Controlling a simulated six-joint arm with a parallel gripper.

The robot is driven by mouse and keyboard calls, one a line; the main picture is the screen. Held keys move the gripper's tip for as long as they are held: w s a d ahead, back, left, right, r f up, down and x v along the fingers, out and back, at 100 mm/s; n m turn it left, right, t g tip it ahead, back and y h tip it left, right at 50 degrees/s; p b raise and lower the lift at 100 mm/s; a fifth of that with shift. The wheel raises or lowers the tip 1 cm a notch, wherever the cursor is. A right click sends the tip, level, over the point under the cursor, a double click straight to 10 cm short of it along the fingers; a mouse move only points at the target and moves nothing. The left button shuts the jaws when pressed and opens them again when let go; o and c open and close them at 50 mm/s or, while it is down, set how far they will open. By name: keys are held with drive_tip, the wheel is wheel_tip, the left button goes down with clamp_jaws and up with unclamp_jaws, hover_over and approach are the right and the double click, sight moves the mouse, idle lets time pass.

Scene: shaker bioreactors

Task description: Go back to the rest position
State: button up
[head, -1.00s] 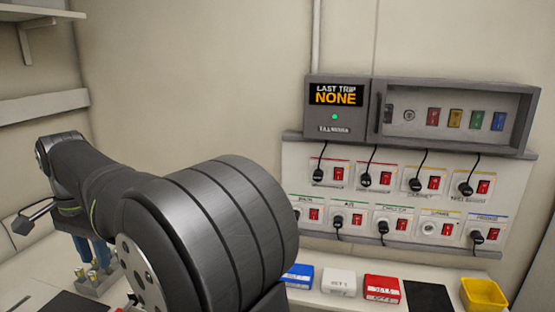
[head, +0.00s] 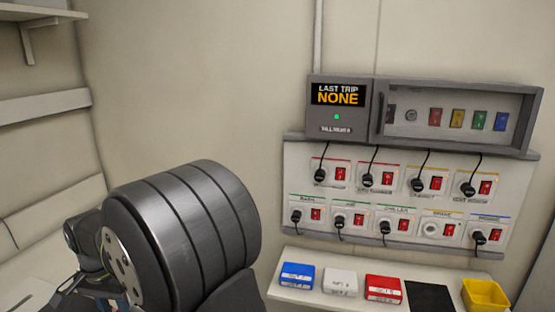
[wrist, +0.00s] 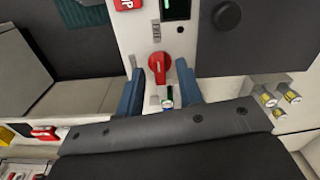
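My gripper shows in the wrist view (wrist: 160,72). Its two blue fingers are spread apart with nothing clearly gripped between them. Beyond the fingers is a pale panel with a red knob (wrist: 158,69). A small green and blue item (wrist: 168,98) shows in the gap, lower down; I cannot tell its depth, but the fingers do not close on it. In the head view my arm's large grey joint covers the lower left, and my gripper is hidden there.
A metal rack with several small cylinders (wrist: 281,97) is right of the fingers. In the head view, a wall panel (head: 410,242) carries plugs and red switches. Below it, a shelf holds a blue box (head: 297,276), a white box (head: 340,282), a red box (head: 383,288) and a yellow bin (head: 485,295).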

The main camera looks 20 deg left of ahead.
drive_tip(key=n, duration=1)
drive_tip(key=shift+n, duration=2.3)
